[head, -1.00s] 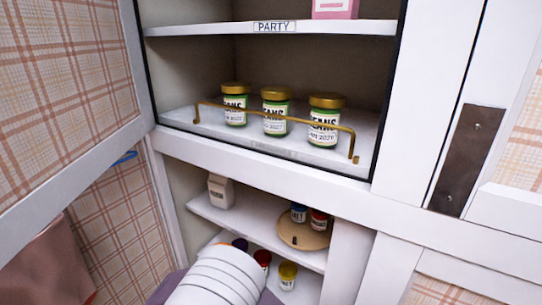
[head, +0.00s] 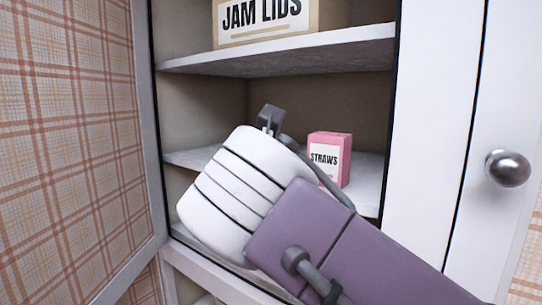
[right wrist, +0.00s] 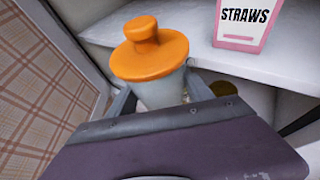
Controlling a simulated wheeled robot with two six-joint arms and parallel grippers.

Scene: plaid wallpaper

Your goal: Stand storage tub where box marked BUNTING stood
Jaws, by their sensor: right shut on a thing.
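My right gripper (right wrist: 160,96) is shut on the storage tub, a pale tub (right wrist: 162,90) with an orange knobbed lid. In the right wrist view, the tub is upright between the fingers, to the left of the pink STRAWS box. In the head view, my right arm reaches into the cupboard and hides the tub. No box marked BUNTING is in sight. The shelf (head: 368,192) holding the STRAWS box (head: 330,158) shows bare surface at its left end. My left gripper is not in view.
A JAM LIDS box (head: 266,20) stands on the shelf above (head: 300,57). The open plaid door (head: 70,150) is at the left, and a white frame post (head: 428,110) is at the right. A gold jar lid (right wrist: 223,88) shows below the shelf in the right wrist view.

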